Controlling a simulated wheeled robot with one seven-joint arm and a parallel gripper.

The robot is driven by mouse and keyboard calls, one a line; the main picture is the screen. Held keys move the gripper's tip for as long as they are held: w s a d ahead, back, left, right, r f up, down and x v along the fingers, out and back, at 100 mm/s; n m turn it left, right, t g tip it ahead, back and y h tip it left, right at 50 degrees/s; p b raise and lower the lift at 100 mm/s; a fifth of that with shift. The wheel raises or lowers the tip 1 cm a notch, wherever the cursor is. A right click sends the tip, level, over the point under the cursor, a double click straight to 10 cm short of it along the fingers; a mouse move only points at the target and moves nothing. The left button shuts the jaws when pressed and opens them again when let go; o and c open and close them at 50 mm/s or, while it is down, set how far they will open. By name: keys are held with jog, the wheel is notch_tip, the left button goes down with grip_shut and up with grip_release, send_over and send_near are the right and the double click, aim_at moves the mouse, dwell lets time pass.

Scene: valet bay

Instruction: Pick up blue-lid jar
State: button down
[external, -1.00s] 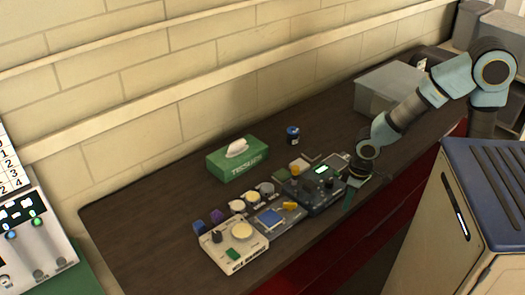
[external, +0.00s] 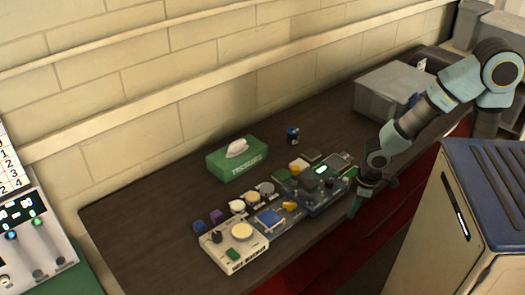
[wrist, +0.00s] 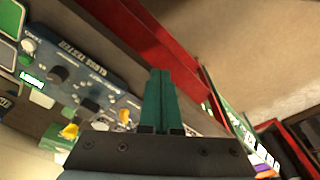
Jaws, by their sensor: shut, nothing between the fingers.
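A small dark jar with a blue top (external: 292,135) stands upright on the dark bench, behind the electronic boards and right of the tissue box; I take it for the blue-lid jar. My gripper (external: 354,212) is at the front edge of the bench, right of the boards and well apart from the jar. In the wrist view its two green fingers (wrist: 161,100) are together with nothing between them. The jar does not show clearly in the wrist view.
A green tissue box (external: 236,160) stands left of the jar. Test boards (external: 318,190) with knobs and small parts line the front of the bench. A grey bin (external: 385,90) stands at the back right. The left bench top (external: 130,215) is clear. Red drawers (external: 385,220) are below.

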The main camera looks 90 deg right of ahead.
jog(key=c, duration=1.6)
grip_release()
jog(key=shift+c, duration=0.2)
grip_release()
jog(key=shift+w+d, duration=0.1)
